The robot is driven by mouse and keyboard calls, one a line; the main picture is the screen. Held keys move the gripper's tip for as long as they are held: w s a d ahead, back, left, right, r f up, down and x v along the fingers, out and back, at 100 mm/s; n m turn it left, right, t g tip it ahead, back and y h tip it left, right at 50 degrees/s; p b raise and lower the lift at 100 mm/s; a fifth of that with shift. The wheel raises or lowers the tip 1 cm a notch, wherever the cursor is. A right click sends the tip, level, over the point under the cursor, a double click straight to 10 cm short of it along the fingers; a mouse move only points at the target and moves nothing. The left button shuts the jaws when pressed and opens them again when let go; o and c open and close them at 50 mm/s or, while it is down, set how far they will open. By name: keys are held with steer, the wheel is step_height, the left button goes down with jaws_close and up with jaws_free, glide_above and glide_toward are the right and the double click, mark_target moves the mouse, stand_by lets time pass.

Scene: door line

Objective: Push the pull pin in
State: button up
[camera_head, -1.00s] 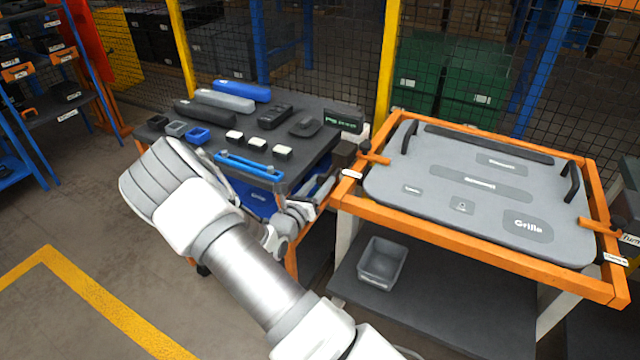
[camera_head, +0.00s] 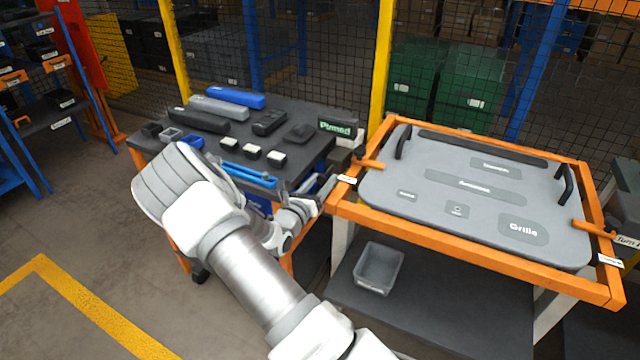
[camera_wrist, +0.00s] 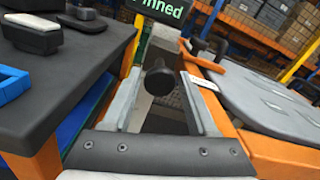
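The pull pin shows in the wrist view as a round black knob (camera_wrist: 158,77) in the gap between the table and the orange-framed cart. My gripper (camera_wrist: 161,95) is open, with one grey finger to the left of the knob and one to the right. Gaps show on both sides of the knob; how deep it lies between the fingers is hard to tell. A dark sign (camera_wrist: 165,10) behind it ends in green letters "inned"; in the head view the sign (camera_head: 338,128) reads "Pinned". My gripper (camera_head: 322,193) is small and partly hidden there.
The dark table (camera_head: 300,115) with bars, small blocks and a blue handle (camera_head: 248,175) stands left of my gripper. The orange cart (camera_head: 440,243) with a grey Grille panel (camera_head: 470,190) stands right. A grey bin (camera_head: 378,268) sits on its lower shelf. Floor at left is open.

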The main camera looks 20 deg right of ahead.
steer(key=shift+s+a, duration=0.1)
steer(key=shift+a, duration=0.05)
steer(key=v, duration=1.7)
steer(key=shift+s, duration=0.1)
